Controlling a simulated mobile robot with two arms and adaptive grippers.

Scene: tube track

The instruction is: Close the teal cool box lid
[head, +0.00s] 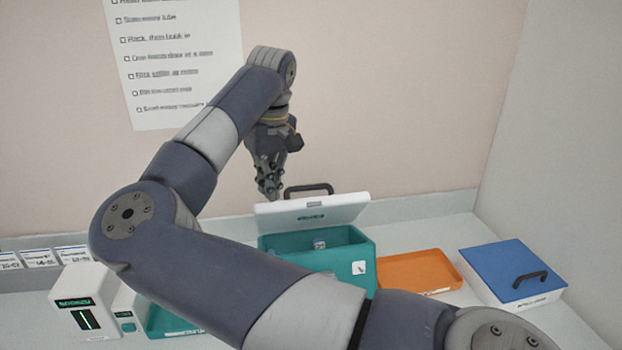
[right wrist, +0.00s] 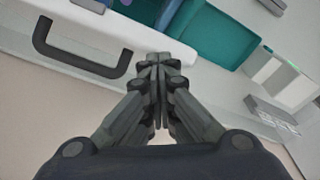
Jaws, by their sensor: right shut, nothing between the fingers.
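The teal cool box (head: 335,258) stands on the counter near the back wall, with its white lid (head: 340,210) raised and tilted up at the rear. A dark handle (head: 309,190) sticks out beyond the lid's upper edge. Inside the box a small item (head: 319,244) shows. My right gripper (head: 270,194) is shut and empty, just behind and left of the lid. In the right wrist view its fingertips (right wrist: 158,62) are together beside the white lid (right wrist: 85,30), right of the handle (right wrist: 82,62). Whether they touch the lid is unclear. My left gripper is out of view.
An orange tray (head: 420,271) and a white box with a blue lid (head: 512,270) stand to the right. A white device (head: 85,300) and a teal tray (head: 170,320) are at the left. My arm covers the front counter.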

